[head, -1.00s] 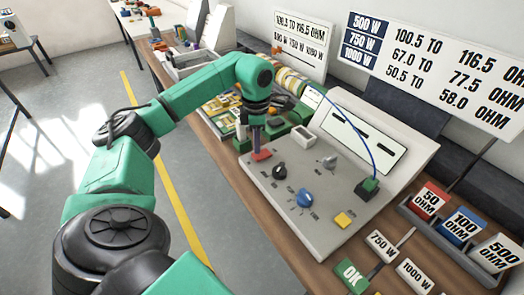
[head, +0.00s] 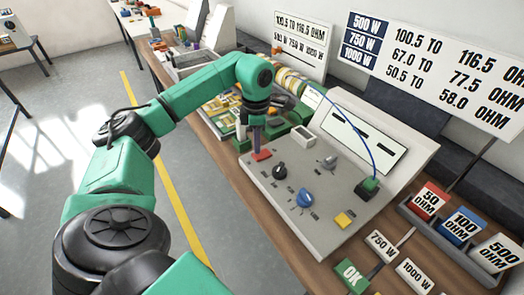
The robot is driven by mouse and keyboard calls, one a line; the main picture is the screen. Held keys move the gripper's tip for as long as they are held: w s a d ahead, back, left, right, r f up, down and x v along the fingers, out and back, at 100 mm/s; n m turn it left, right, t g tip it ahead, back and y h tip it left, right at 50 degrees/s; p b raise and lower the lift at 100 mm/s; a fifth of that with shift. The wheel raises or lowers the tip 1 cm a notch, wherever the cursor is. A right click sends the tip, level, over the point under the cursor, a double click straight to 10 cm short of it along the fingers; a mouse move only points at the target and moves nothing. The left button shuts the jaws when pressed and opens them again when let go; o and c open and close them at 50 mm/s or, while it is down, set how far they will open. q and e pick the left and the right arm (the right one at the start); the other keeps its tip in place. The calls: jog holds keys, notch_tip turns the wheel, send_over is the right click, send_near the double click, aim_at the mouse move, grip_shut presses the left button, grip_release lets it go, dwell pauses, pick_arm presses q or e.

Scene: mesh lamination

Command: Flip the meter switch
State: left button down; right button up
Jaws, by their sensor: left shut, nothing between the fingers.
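The meter (head: 318,215) is a grey box with a sloped panel on the bench. A red switch (head: 262,156) sits at its left corner. My left gripper (head: 257,149) is shut, points down and is right at the red switch. Its fingertips seem to meet the switch, but I cannot tell if they press on it. The panel also carries a black knob (head: 279,171), a blue knob (head: 304,198), a grey knob (head: 330,162) and a yellow button (head: 343,220). My right gripper is not in view.
A blue cable (head: 366,145) arches to a dark green plug (head: 369,187) on the panel. A tray (head: 435,245) with ohm-labelled blocks stands at the right. A machine with coils (head: 290,82) stands behind the gripper.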

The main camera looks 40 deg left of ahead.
pick_arm(q)
jog(key=shift+f+b, duration=0.6)
jog(key=shift+f, duration=0.35)
dwell(0.7)
notch_tip(320, 180, up, 7)
jog(key=p, duration=0.6)
jog(key=shift+r+p, duration=0.1)
jog(key=shift+p, duration=0.3)
